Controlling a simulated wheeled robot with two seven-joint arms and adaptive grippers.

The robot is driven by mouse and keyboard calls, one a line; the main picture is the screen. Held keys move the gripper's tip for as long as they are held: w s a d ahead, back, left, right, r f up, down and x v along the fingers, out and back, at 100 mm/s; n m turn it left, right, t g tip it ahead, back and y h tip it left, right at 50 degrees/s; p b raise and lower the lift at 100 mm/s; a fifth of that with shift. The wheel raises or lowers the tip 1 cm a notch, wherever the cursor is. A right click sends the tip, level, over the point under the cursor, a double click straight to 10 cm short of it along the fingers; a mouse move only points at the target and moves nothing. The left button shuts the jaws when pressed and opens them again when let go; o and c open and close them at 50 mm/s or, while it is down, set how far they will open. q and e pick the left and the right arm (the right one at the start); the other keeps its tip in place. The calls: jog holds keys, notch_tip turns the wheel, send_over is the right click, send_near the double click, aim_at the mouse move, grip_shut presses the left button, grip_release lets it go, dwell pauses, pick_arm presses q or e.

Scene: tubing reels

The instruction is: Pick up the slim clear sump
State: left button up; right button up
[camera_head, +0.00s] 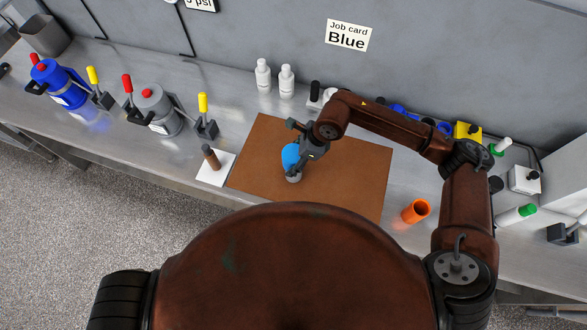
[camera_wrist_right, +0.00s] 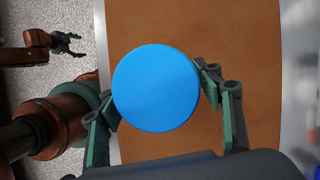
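My right gripper (camera_head: 302,146) reaches down over the brown mat and has a blue-topped piece (camera_head: 290,157) between its fingers. A pale grey or clear part shows below the blue. In the right wrist view the round blue top (camera_wrist_right: 156,88) fills the space between the fingers, which appear to touch it on both sides. I cannot tell whether it is off the mat. I cannot make out for sure which thing is the slim clear sump. My left gripper (camera_wrist_right: 72,43) shows small at the top left of the wrist view, open and empty; the head view does not show it.
The brown mat (camera_head: 350,190) is mostly bare. A dark brown cylinder (camera_head: 211,158) stands on a white pad left of it; an orange cup (camera_head: 415,211) is to the right. Two white bottles (camera_head: 263,75) stand behind. Blue (camera_head: 62,83) and grey (camera_head: 154,108) canisters are at left.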

jog(key=c, duration=1.4)
jog(key=shift+r, duration=0.1)
